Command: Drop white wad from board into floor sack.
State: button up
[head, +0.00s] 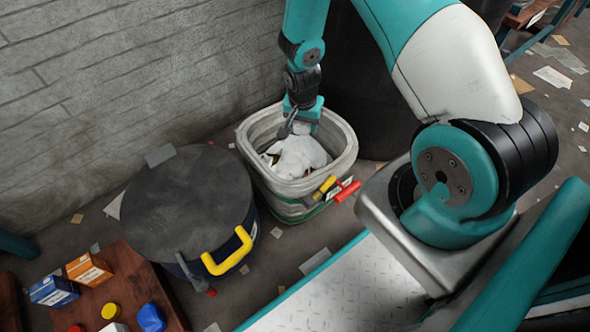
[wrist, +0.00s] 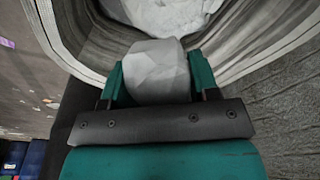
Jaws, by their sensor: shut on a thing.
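The floor sack (head: 257,135) is a pale, open-topped container with a thick rim, standing on the floor by the brick wall. White crumpled material (head: 297,155) lies inside it. My gripper (head: 299,127) points down into its mouth, near the back rim. In the wrist view my gripper (wrist: 155,85) is shut on the white wad (wrist: 155,68), a pale faceted lump between the two teal fingers. The sack's rim and inner wall (wrist: 85,45) surround the wad there, with the white contents (wrist: 175,15) beyond it. The wad is hard to make out in the head view.
A dark lidded bin (head: 185,200) with a yellow handle (head: 228,252) stands left of the sack. A wooden board (head: 130,285) with boxes and bottles is at lower left. A dark barrel (head: 365,90) stands behind right. Paper scraps litter the floor.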

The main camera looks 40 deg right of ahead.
jog(key=shift+f+b, duration=1.05)
jog(key=shift+f, duration=0.5)
jog(key=o, duration=1)
jog(key=shift+r, duration=0.1)
jog(key=r+p, duration=0.2)
jog(key=r, duration=0.3)
jog(key=s+a+r+p, duration=0.1)
jog(key=r+p, duration=0.2)
jog(key=r, duration=0.3)
jog(key=a+r+p, duration=0.1)
jog(key=r+p, duration=0.2)
jog(key=r, duration=0.3)
jog(key=shift+s+a+r, duration=0.1)
jog(key=shift+s, duration=0.15)
